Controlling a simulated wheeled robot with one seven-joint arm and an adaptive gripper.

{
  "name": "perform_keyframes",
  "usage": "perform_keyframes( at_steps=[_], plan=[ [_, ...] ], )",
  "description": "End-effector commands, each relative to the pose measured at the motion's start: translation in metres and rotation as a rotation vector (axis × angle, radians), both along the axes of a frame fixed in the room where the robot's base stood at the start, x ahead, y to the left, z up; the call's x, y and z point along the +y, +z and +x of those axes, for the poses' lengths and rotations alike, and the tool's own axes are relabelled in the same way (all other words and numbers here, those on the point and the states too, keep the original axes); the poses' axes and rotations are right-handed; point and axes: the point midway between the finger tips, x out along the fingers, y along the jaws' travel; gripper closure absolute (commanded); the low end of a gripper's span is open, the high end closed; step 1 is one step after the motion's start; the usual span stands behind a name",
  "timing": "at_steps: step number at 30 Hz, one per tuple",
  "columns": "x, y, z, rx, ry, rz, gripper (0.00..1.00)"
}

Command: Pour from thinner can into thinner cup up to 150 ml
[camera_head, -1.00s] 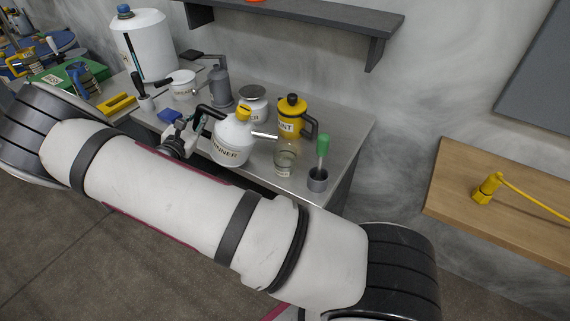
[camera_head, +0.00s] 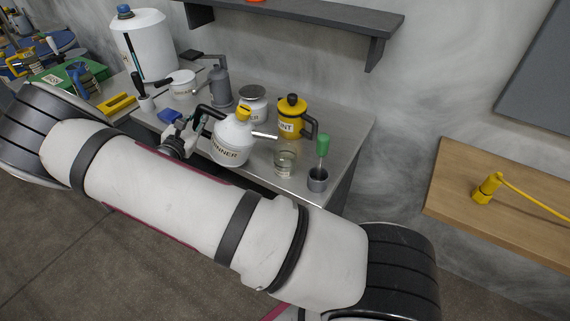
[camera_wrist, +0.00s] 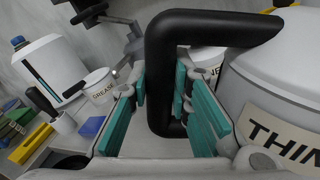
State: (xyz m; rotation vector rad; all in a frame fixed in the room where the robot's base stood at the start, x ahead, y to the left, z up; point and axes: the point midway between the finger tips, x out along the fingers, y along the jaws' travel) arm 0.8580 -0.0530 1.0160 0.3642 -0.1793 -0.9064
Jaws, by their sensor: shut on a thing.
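The white thinner can (camera_head: 231,141), with a yellow cap and black handle, is tilted slightly, its spout pointing right over the clear thinner cup (camera_head: 285,160). In the wrist view the can (camera_wrist: 285,95) fills the right side. My gripper (camera_wrist: 165,115) is shut on its black handle (camera_wrist: 215,27), with the teal pads on either side of it; in the head view my gripper (camera_head: 196,124) is at the can's left. The cup stands on the bench and seems to hold some clear liquid low down; its level against any marks is too small to read.
A white tin (camera_head: 253,102) and a grey pump can (camera_head: 220,86) stand behind the thinner can. The bench's right end (camera_head: 350,135) is clear.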

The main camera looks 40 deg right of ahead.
Motion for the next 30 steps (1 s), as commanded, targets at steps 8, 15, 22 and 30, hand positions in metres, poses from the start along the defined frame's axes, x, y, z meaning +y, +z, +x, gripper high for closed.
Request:
perform_keyframes(
  at_steps=[8, 15, 22, 30],
  plan=[
    [-0.0013, 0.0071, -0.0011, -0.027, 0.0, 0.014, 1.0],
    [-0.0017, 0.0086, -0.0011, -0.04, 0.0, 0.024, 1.0],
    [-0.0017, 0.0083, -0.001, -0.04, 0.0, 0.024, 1.0],
    [-0.0016, 0.0083, -0.0011, -0.039, 0.0, 0.023, 1.0]
  ],
)
